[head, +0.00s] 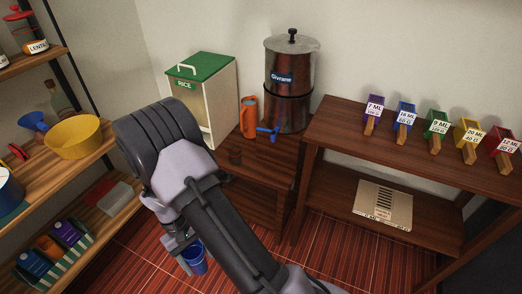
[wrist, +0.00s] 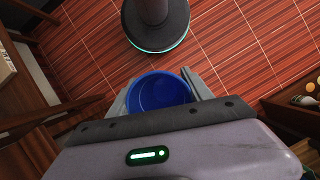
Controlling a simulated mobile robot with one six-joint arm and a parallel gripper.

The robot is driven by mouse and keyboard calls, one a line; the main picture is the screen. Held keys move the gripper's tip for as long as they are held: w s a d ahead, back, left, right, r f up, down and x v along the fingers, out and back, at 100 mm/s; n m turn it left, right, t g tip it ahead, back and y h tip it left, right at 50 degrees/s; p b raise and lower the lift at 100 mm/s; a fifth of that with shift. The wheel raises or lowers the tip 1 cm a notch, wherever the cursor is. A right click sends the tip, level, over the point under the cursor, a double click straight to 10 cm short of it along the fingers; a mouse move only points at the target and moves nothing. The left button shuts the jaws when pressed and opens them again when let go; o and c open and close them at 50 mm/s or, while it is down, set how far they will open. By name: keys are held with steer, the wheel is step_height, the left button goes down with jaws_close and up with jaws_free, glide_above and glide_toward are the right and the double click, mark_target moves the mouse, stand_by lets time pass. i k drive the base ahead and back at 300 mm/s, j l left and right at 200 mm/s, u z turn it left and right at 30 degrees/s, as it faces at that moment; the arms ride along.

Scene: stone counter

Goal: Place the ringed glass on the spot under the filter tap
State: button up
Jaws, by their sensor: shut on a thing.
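A blue glass (wrist: 158,93) sits between the two grey fingers of my gripper (wrist: 160,88) in the wrist view, its open mouth toward the camera. My gripper is shut on it. In the head view the glass (head: 195,260) shows low beside my arm, above the red floor; no ring on it can be made out. The steel filter (head: 290,75) stands on the low wooden stand at the back. Its blue tap (head: 268,132) points forward and left. The stand top (head: 270,160) below the tap is partly hidden by my arm. The glass is well apart from it.
A wooden shelf (head: 340,115) with several coloured scoops is on the right. Left shelves hold a yellow bowl (head: 75,137) and a blue funnel (head: 34,122).

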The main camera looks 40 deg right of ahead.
mark_target(271, 174)
steer(key=i+z, duration=0.4)
steer(key=i+j+z, duration=0.25)
steer(key=i+z, duration=0.15)
steer(key=i+j+z, duration=0.35)
steer(key=i, duration=0.15)
steer(key=i+j+z, duration=0.1)
steer(key=z, duration=0.35)
steer(key=i+j+z, duration=0.1)
steer(key=z, duration=0.35)
steer(key=j+z, duration=0.2)
steer(key=z, duration=0.25)
steer(key=i+j+z, duration=0.1)
steer(key=z, duration=0.35)
steer(key=j+z, duration=0.25)
steer(key=z, duration=0.15)
steer(key=j+z, duration=0.15)
steer(key=z, duration=0.3)
steer(key=k+j+z, duration=0.1)
steer(key=z, duration=0.35)
steer(key=k+j+z, duration=0.1)
steer(key=j+z, duration=0.25)
